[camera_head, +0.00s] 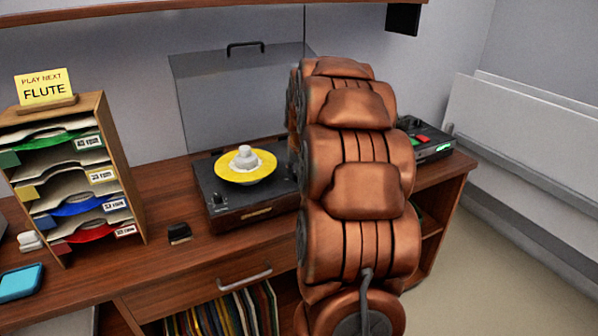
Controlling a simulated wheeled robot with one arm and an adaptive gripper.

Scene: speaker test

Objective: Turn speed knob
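A dark turntable (226,219) stands on the wooden desk, with a yellow disc (233,177) on it and a pale round piece (246,158) on the disc's middle. Its clear lid (200,95) is raised behind it. A small dark knob (216,199) shows at the turntable's front left corner; I cannot read whether it is the speed knob. My copper arm covers the turntable's right side, so any control there is hidden. My gripper is not visible; it may be behind the arm.
A wooden sorter (140,205) with record sleeves and a yellow "PLAY NEXT FLUTE" card (43,86) stands left. A small black object (179,232) lies on the desk. A device with lit buttons (430,142) sits right of my arm. A shelf (180,8) overhangs above.

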